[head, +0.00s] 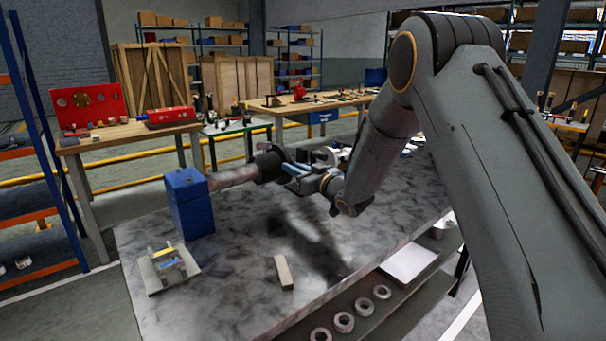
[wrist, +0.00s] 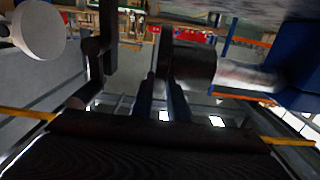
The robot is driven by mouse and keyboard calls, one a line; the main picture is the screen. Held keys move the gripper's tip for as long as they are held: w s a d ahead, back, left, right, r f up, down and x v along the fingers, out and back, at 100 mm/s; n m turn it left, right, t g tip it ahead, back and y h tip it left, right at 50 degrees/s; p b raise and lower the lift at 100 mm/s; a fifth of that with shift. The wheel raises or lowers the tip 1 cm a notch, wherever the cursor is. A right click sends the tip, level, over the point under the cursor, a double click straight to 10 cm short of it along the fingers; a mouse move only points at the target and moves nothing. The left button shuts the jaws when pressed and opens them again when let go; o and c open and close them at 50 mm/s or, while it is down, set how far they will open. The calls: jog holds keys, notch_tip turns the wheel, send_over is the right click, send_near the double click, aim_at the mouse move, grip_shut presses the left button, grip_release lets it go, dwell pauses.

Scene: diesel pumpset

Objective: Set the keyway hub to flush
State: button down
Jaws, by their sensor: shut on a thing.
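The keyway hub (head: 268,164) is a dark cylinder on the free end of a brownish-grey shaft (head: 232,176). The shaft sticks out sideways from a blue block (head: 188,205) standing on the grey mottled bench. My gripper (head: 290,168) is at the hub, on the side away from the block, and is shut on it. In the wrist view the dark hub (wrist: 192,64) sits past my finger tips (wrist: 163,82), with the shaft (wrist: 245,76) running right to the block (wrist: 300,55). The exact finger contact and whether the hub face is level with the shaft end cannot be made out.
Several metal rings (head: 344,321) lie on a lower shelf. Small parts stand behind my wrist. The front middle of the bench is mostly clear.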

jog(key=shift+w+d, duration=0.1)
jog(key=shift+d, duration=0.1)
jog(key=c, duration=1.7)
grip_release()
jog(key=shift+w+d, duration=0.1)
jog(key=shift+d, duration=0.1)
jog(key=shift+a, duration=0.1)
jog(key=shift+a, duration=0.1)
jog(key=shift+b+v, duration=0.55)
jog(key=shift+v, duration=3.4)
